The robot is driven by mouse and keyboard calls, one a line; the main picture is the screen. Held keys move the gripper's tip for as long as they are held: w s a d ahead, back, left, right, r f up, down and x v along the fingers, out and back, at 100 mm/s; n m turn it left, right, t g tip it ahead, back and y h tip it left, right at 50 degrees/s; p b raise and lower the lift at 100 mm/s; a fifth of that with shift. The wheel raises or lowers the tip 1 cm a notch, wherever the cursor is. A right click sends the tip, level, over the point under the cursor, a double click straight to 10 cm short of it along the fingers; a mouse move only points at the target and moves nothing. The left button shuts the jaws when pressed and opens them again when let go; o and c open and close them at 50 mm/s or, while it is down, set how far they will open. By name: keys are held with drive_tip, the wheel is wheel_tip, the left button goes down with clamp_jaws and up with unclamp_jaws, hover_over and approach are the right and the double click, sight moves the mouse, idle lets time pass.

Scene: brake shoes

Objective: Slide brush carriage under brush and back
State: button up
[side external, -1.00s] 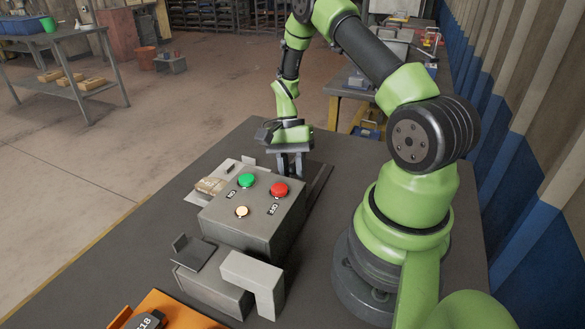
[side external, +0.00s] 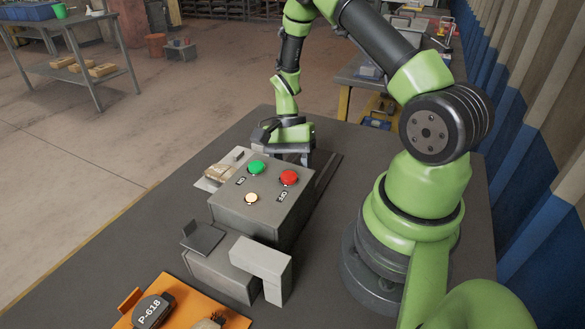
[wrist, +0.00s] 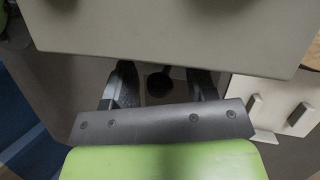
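My gripper (side external: 300,158) is low behind the grey control box. Its fingertips are partly hidden by the box in the side view. In the wrist view the two dark fingers (wrist: 161,90) stand apart, with a dark round knob (wrist: 159,84) showing between them. I cannot tell whether they touch it. A pale plate (wrist: 268,100) with two upright tabs lies right of the fingers. A pale plate (side external: 207,185) with a brownish piece (side external: 218,171) on it shows beside the box in the side view. I cannot tell for sure which part is the carriage or the brush.
The control box (side external: 250,214) carries green, red and cream buttons. A grey fixture with a light block (side external: 262,257) and a dark bracket (side external: 203,237) stands in front. An orange tray (side external: 178,312) holds a part labelled P-618 (side external: 152,311). The bench's left side is bare.

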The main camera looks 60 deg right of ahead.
drive_tip(key=shift+r, duration=0.1)
drive_tip(key=v, duration=0.9)
drive_tip(key=shift+d+r, duration=0.2)
drive_tip(key=shift+r, duration=0.15)
drive_tip(key=shift+c, duration=1.4)
drive_tip(key=a+f+m, duration=0.1)
drive_tip(key=f+m, duration=0.1)
drive_tip(key=m, duration=0.2)
drive_tip(key=s+f+m+t+h, duration=0.1)
drive_tip(key=f+m, duration=0.2)
drive_tip(key=m, duration=0.1)
drive_tip(key=s+a+f+m+h, duration=0.1)
drive_tip(key=f+m, duration=0.2)
drive_tip(key=m, duration=0.2)
drive_tip(key=shift+s+a+f+t, duration=0.1)
drive_tip(key=shift+s+a+t, duration=0.2)
drive_tip(key=shift+t, duration=0.1)
